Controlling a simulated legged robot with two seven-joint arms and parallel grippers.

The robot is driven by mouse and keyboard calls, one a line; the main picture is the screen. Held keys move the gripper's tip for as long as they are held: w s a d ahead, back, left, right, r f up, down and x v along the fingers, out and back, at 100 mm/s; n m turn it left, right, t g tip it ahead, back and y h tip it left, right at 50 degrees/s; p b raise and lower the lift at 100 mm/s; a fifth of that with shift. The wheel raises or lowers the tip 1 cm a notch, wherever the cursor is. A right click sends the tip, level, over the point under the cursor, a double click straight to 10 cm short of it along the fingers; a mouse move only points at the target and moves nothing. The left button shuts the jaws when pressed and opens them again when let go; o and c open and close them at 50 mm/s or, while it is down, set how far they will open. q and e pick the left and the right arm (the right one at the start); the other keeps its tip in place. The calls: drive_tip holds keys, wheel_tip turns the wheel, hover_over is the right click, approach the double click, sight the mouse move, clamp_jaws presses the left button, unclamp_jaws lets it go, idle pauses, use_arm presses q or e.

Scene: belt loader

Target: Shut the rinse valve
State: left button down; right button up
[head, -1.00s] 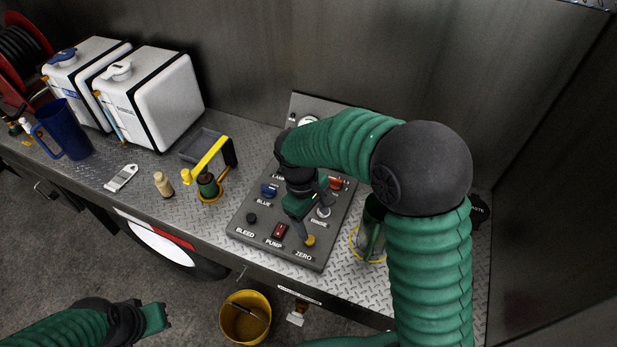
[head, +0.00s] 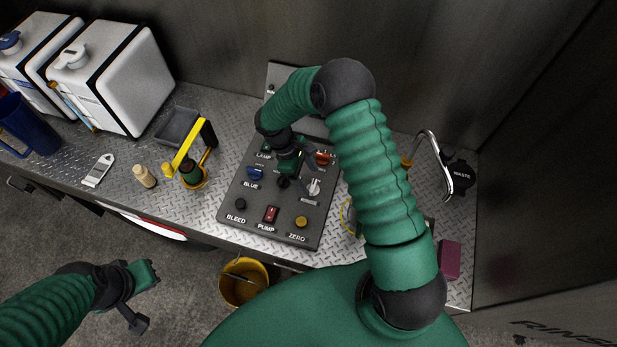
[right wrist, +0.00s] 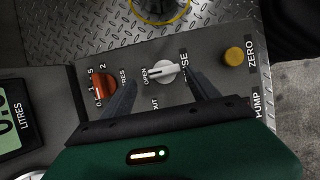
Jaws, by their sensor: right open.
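The rinse valve is a small pale lever knob (head: 314,188) on the grey control panel (head: 282,222). In the right wrist view the knob (right wrist: 164,71) has OPEN printed on its left and a partly hidden label ending in "SE" on its right. My right gripper (head: 299,181) is over the panel beside the knob. In the right wrist view its two dark fingers (right wrist: 163,92) are spread, with the knob beyond and between them; I see no contact. My left gripper (head: 142,296) hangs off the bench front, its jaws unclear.
An orange knob (head: 322,158), blue knob (head: 255,173), red pump switch (head: 271,214) and yellow ZERO button (head: 301,222) crowd the panel. A yellow-handled tool (head: 187,150) stands left. A curved tap (head: 446,160) and a pink block (head: 450,260) are right. A yellow bucket (head: 242,283) is below.

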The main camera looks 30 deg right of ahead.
sight(315, 183)
drive_tip(key=shift+s+d+f, duration=0.65)
drive_tip(key=shift+d+f, duration=0.1)
drive_tip(key=shift+f, duration=0.15)
drive_tip(key=shift+s, duration=0.25)
drive_tip(key=shift+a, duration=0.25)
drive_tip(key=shift+w+a, duration=0.1)
drive_tip(key=shift+a, duration=0.55)
drive_tip(key=shift+c, duration=0.7)
drive_tip(key=shift+w+a, duration=0.1)
drive_tip(key=shift+a, duration=0.1)
drive_tip(key=shift+c, duration=1.2)
drive_tip(key=shift+w, duration=0.1)
drive_tip(key=shift+c, duration=1.1)
drive_tip(key=shift+d, duration=0.2)
drive_tip(key=shift+c, duration=1.3)
drive_tip(key=shift+s+d, duration=0.25)
drive_tip(key=shift+d, duration=0.2)
drive_tip(key=c, duration=0.5)
use_arm(q)
drive_tip(key=shift+s+a+r, duration=0.15)
drive_tip(key=shift+s+r, duration=0.1)
drive_tip(key=shift+r, duration=0.15)
use_arm(e)
drive_tip(key=shift+w+a, duration=0.1)
drive_tip(key=shift+a, duration=0.1)
